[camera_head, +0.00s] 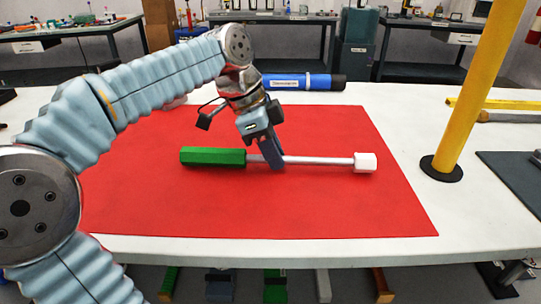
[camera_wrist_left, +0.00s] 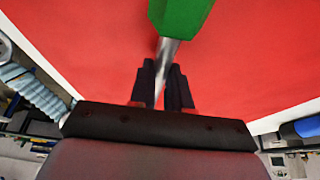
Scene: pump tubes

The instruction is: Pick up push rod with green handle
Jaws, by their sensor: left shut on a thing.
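The push rod has a green handle (camera_head: 212,157), a thin metal shaft (camera_head: 320,161) and a white end piece (camera_head: 365,162). In the head view it lies across the red mat (camera_head: 330,205), handle at left. My left gripper (camera_head: 276,160) is at the shaft, just right of the handle. In the left wrist view, the two dark fingers of my left gripper (camera_wrist_left: 163,85) are shut on the metal shaft (camera_wrist_left: 166,50), and the green handle (camera_wrist_left: 180,15) extends beyond them at the top. Whether the rod touches the mat is hard to tell. My right gripper is not in view.
A blue tube with a black end (camera_head: 305,82) lies behind the mat on the white table (camera_head: 410,120). A yellow post (camera_head: 470,90) stands on a black base at right. A yellow bar (camera_head: 495,103) and a dark flat panel (camera_head: 515,175) lie farther right. The mat's front right is clear.

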